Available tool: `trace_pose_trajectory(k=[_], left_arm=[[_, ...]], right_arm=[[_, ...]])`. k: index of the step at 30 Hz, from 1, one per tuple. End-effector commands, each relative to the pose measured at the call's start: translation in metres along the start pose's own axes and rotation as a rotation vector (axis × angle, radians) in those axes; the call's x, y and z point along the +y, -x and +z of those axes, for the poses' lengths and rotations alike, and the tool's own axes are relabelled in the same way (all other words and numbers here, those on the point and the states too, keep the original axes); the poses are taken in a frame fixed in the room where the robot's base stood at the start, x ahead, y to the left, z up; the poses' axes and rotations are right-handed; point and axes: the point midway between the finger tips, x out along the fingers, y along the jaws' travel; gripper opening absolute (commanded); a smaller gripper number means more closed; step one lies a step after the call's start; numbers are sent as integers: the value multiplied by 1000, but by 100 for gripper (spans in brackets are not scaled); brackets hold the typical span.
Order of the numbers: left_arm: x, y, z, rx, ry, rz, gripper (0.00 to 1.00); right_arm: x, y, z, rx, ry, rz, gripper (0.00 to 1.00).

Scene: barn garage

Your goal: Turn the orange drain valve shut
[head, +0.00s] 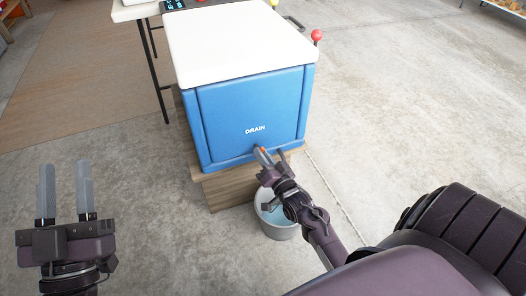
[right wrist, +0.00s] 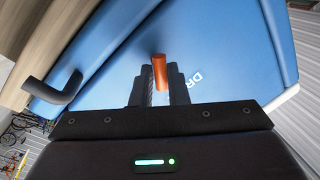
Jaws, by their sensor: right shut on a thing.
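The orange drain valve (right wrist: 159,72) is on the front of the blue cooler-like box (head: 252,105), below the word DRAIN. In the head view only a bit of the valve (head: 263,149) shows between my fingers. My right gripper (head: 270,156) is at the lower front of the box. In the right wrist view its two fingers (right wrist: 160,90) are shut on the orange handle, one on each side. A dark bent spout (right wrist: 52,90) sticks out beside it. My left gripper (head: 65,190) is open and empty, above the floor at the left.
The box has a white lid (head: 235,40) and stands on a wooden base (head: 235,188). A grey bucket (head: 279,228) with bluish contents stands on the floor below, partly hidden by my right arm. A white table (head: 135,10) is behind left. A red knob (head: 317,35) shows behind right.

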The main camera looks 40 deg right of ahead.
Motion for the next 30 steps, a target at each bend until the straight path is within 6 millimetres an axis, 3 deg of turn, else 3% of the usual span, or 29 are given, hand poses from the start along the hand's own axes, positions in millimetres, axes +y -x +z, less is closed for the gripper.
trace_pose_trajectory(k=[3,8,15,21,27,30], left_arm=[[2,11,46,-233,11,-2,36],[6,42,104,-537,26,0,36],[16,116,170,-982,51,10,36],[24,185,197,-1304,69,25,36],[32,241,205,-1550,83,41,36],[28,242,204,-1565,80,33,36]], right_arm=[[-2,-1,-2,19,-95,0,0],[-2,-1,-1,47,-230,1,0],[-2,-1,0,91,-452,-1,0],[-2,-1,1,126,-627,-1,0],[-1,-1,1,155,-768,-2,0],[-1,-1,2,165,-822,-1,0]])
